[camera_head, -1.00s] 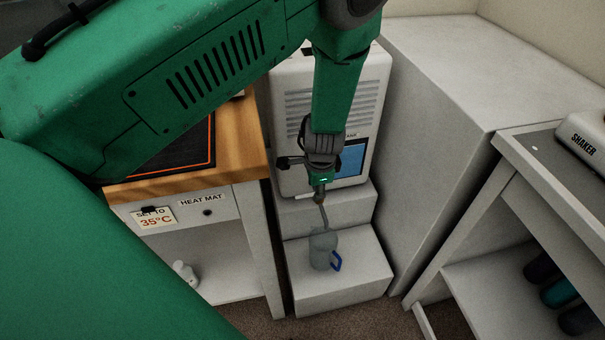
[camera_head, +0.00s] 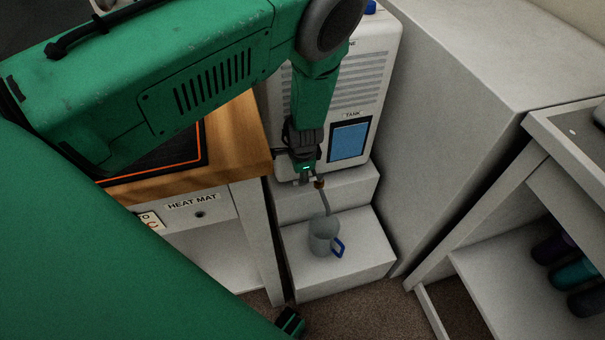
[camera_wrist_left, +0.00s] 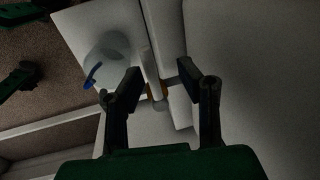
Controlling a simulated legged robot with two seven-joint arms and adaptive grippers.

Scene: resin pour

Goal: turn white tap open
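The white tap is on the front of the white tank unit (camera_head: 380,75). In the head view my left gripper (camera_head: 305,180) hides most of it, and a brass-coloured joint (camera_head: 319,183) and a grey curved spout (camera_head: 325,203) show beside the fingers. In the left wrist view my left gripper (camera_wrist_left: 160,75) is open. Its two fingers stand apart on either side of a white bar (camera_wrist_left: 151,66), which seems to be the tap's handle, with a brass part (camera_wrist_left: 157,91) near it. I cannot tell whether a finger touches it.
A clear jug (camera_head: 320,243) with a blue handle stands below the spout on a white step (camera_head: 345,275). The heat mat bench (camera_head: 240,130) is close on the left. A tall white cabinet (camera_head: 450,110) stands on the right, beside a shelf unit (camera_head: 550,150).

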